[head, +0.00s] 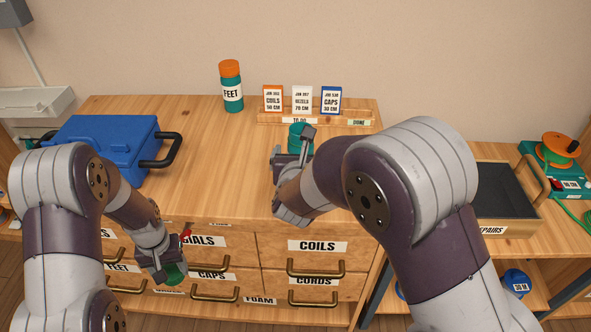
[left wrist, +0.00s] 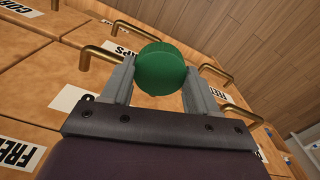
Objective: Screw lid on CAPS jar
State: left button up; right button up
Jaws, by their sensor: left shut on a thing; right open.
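My left gripper (head: 168,264) hangs in front of the drawers. It is shut on a round green lid (left wrist: 160,69), which sits between both fingertips in the left wrist view. In the head view the lid (head: 175,274) shows below the left gripper. A teal jar (head: 297,130) stands on the worktop in front of the card rack, partly hidden by my right gripper (head: 293,150). The right gripper is open, with its fingers close at the jar; whether they touch it cannot be told. The jar's label is not visible.
A teal jar marked FEET (head: 232,92) with an orange lid stands at the back. A card rack (head: 270,118) holds several cards, one reading CAPS. A blue toolbox (head: 105,140) is at left. Drawers with brass handles (head: 315,273) are below. The worktop between toolbox and right gripper is clear.

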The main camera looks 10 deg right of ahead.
pick_arm(q)
jog(key=shift+f, duration=0.1)
pick_arm(e)
jog(key=x, duration=0.3)
jog(key=shift+w+f, duration=0.2)
jog(key=shift+f, duration=0.05)
jog(key=shift+r, duration=0.1)
grip_shut()
jog(key=shift+r, duration=0.5)
pick_arm(q)
jog(key=shift+r+p, duration=0.4)
jog(key=shift+r, duration=0.2)
pick_arm(e)
jog(key=s+d+r, duration=0.6)
jog(key=s+r, duration=0.4)
